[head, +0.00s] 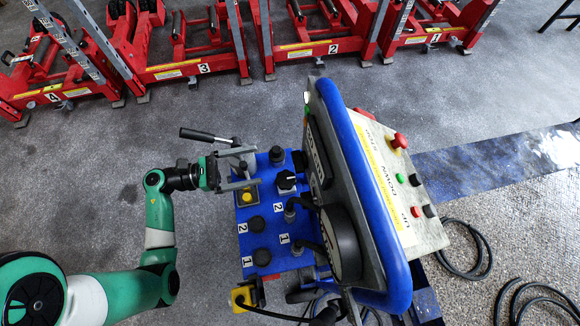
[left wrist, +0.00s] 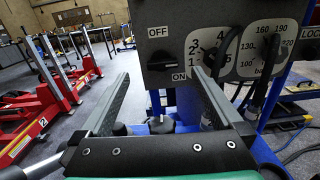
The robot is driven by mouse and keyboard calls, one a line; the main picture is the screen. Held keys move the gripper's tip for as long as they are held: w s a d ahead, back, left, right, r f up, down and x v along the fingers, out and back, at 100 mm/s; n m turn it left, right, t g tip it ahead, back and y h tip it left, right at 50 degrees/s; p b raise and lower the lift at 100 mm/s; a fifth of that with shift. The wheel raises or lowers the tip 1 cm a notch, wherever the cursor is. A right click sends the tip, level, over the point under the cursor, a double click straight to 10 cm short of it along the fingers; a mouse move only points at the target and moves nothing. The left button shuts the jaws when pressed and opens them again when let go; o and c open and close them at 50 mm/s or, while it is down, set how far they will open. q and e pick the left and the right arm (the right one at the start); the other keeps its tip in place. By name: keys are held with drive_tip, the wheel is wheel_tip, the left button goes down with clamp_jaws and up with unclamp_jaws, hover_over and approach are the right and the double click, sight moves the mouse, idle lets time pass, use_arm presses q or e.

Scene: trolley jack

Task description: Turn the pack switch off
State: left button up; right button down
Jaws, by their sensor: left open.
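The pack switch appears to be the dark handle (left wrist: 162,61) on a grey panel face in the left wrist view, with an OFF label (left wrist: 159,31) above it and an ON label (left wrist: 179,76) below. Its exact setting is too dark to tell. My left gripper (left wrist: 161,76) is open and empty, and the switch shows between its two fingertips, beyond them. In the head view my left gripper (head: 255,167) reaches over the left edge of the blue control console (head: 268,217). I cannot make out the OFF and ON labels there. My right gripper is in neither view.
A black-handled lever (head: 198,135) sticks out left, close to my gripper. Knobs and a yellow button (head: 247,197) stand on the console. A blue-rimmed panel (head: 365,180) rises to the right. Red numbered jacks (head: 310,50) line the back. Grey floor lies open left of the console.

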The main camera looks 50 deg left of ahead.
sight(299, 161)
use_arm(q)
drive_tip(key=f, duration=0.3)
drive_tip(key=shift+s, duration=0.4)
drive_tip(key=b+x, duration=0.2)
drive_tip(key=x, duration=0.9)
drive_tip(key=shift+w, duration=0.3)
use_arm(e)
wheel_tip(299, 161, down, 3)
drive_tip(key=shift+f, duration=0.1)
use_arm(q)
drive_tip(key=shift+d, duration=0.1)
drive_tip(key=shift+c, duration=0.2)
drive_tip(key=shift+r, duration=0.1)
drive_tip(key=c, duration=1.2)
